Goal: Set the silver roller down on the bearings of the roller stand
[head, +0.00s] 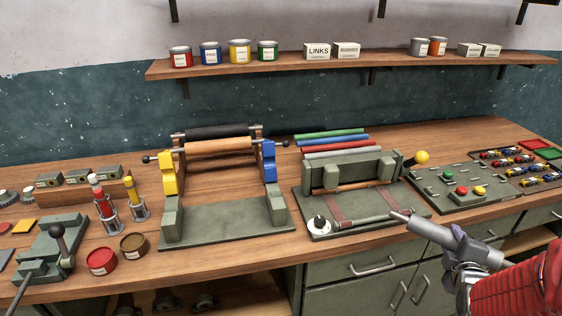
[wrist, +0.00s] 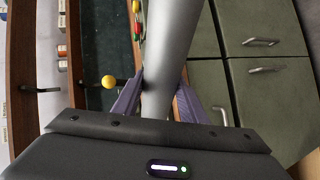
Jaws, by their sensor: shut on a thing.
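The silver roller (head: 435,232) is held tilted in front of the bench's right half in the head view. It runs between the fingers in the wrist view (wrist: 172,45). My gripper (head: 468,268) is shut on the roller near its right end; its purple fingers (wrist: 158,95) press on both sides. The roller stand (head: 228,230) is left of centre on the bench, apart from the roller. It has green front bearing blocks (head: 278,212), yellow and blue side parts, and a tan roller (head: 225,147) and a black roller (head: 215,131) at the back.
A green press-like device (head: 340,170) with coloured rods behind it stands between the roller and the stand. A yellow ball-ended lever (head: 421,158) sticks up there. A button panel (head: 450,190) lies to the right. A shelf (head: 350,62) hangs above.

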